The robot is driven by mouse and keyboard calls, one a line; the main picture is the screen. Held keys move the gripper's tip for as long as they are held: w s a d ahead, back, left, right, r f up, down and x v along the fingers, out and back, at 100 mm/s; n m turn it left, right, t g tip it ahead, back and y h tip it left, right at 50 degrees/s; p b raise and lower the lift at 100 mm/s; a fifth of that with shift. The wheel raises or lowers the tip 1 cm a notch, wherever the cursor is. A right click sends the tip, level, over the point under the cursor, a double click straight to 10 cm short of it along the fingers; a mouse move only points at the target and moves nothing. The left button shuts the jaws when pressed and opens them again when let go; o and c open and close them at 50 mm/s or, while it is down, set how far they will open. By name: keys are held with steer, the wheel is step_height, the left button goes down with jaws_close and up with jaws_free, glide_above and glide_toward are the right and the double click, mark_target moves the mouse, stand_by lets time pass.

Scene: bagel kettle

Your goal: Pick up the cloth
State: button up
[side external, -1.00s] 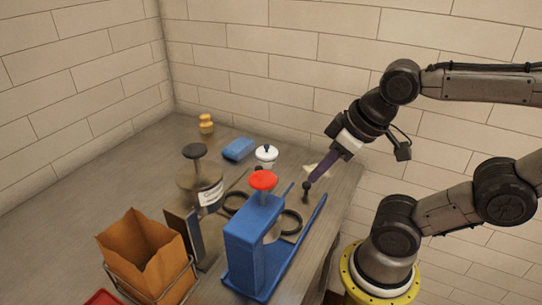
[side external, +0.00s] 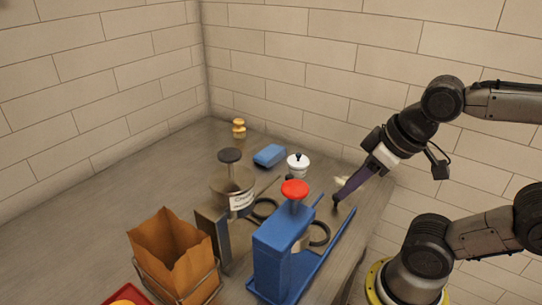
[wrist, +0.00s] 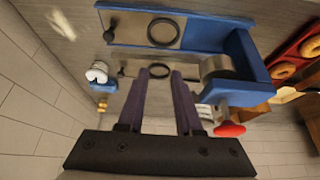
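The likely cloth, a small crumpled whitish piece (side external: 342,182), lies on the table near the back right edge in the side view, partly hidden by my fingers. A whitish patch (wrist: 61,22) at the upper left of the wrist view looks like the same piece. My gripper (side external: 340,198) points down and left, with its purple fingers in front of the cloth in the side view. In the wrist view my gripper (wrist: 160,72) is open, with a clear gap and nothing between the fingers. The cloth is off to the left of the fingers there.
A blue fixture (side external: 275,262) with a red knob (side external: 295,188) stands in front. A white lidded pot (side external: 298,168), blue block (side external: 270,155), yellow bottle (side external: 238,128), labelled canister (side external: 232,188) and brown paper bag (side external: 172,255) stand around. The left of the table is clear.

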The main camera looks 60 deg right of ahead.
steer(key=o, duration=1)
steer(key=shift+c, duration=0.2)
